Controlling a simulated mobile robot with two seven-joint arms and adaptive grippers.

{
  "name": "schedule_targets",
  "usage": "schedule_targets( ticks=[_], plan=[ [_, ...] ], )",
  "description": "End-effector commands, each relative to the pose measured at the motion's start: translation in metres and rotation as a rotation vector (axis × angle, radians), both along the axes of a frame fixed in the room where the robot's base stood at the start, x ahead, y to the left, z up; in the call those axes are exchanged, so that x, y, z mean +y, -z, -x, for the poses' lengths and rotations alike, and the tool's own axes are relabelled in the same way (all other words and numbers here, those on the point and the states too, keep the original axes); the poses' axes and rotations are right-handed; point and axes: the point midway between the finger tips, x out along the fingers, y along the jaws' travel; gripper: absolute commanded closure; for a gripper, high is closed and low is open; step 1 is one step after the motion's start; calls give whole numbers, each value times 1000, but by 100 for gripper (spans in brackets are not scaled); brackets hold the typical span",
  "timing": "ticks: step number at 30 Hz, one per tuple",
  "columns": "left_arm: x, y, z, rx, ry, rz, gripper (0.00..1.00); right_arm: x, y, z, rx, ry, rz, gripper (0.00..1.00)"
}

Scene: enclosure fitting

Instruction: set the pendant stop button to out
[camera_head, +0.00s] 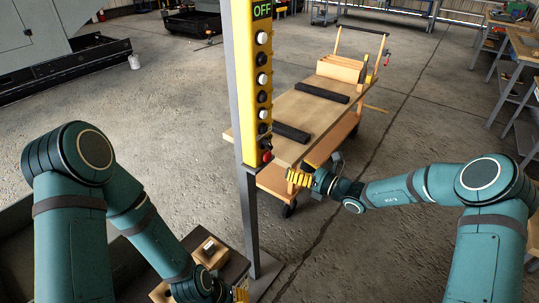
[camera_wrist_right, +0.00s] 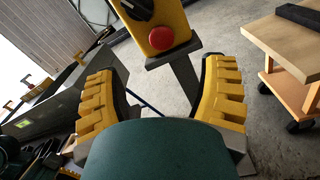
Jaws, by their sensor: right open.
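The yellow pendant (camera_head: 247,90) hangs on a grey post, with a column of black and white buttons and a green "OFF" display at its top. Its red stop button (camera_head: 267,157) is at the bottom end; it also shows in the right wrist view (camera_wrist_right: 168,39). I cannot tell whether the button is in or out. My right gripper (camera_head: 298,178) is open and empty, just right of and below the button; in the wrist view the button lies beyond the gap between its yellow fingers (camera_wrist_right: 165,75), apart from them. My left gripper (camera_head: 240,293) is low and partly cut off.
A wooden-topped cart (camera_head: 315,110) with black bars and a wooden block stands behind the pendant. The grey post (camera_head: 252,220) rises between my arms. A small block (camera_head: 209,246) lies beside my left forearm.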

Motion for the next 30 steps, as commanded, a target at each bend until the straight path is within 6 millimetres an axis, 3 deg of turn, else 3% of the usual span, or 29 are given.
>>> schedule_targets(
  ticks=[7,15,30],
  plan=[
    [0,5,1,2,2,0,53,43,1,-29,0,-4,1,29],
    [-1,8,2,5,4,1,53,76,1,-54,-1,-3,2,29],
    [-1,8,3,6,6,2,53,87,0,-62,0,-2,3,28]
  ],
)
